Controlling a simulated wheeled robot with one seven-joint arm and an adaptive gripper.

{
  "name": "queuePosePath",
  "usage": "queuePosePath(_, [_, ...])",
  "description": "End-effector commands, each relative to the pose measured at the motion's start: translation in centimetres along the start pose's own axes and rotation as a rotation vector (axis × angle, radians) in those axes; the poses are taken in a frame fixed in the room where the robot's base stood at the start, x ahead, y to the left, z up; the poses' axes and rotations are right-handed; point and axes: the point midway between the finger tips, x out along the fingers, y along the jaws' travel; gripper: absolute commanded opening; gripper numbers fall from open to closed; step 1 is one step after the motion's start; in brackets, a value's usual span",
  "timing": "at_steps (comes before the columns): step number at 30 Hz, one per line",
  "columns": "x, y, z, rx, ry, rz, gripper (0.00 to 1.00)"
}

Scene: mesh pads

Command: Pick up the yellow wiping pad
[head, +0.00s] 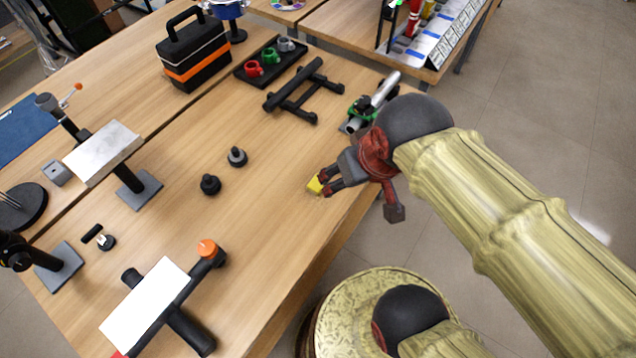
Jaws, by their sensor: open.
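The yellow wiping pad (314,185) lies on the wooden table near its right edge. It is small, and my gripper hides part of it. My gripper (322,183) reaches in from the right, low over the table, with its dark fingers at the pad. The fingers are open. I cannot tell from this view whether they touch the pad or how much of it lies between them.
Two black knobs (209,184) (237,156) stand left of the pad. A black frame (297,91) and a green-based metal tube (373,103) lie farther back. A white plate on a black stand (146,306) is at the front. Bare table surrounds the pad.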

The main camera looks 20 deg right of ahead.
Motion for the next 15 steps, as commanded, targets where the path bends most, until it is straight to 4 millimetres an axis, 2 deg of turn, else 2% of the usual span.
queuePosePath(3, [3.1,0.1,-0.1,0.003,-0.145,0.001,0.67])
queuePosePath(7, [7.5,0.2,-1.1,-0.031,-0.287,-0.004,0.67])
queuePosePath(15, [17.7,0.4,-2.5,-0.241,-0.469,-0.059,0.67])
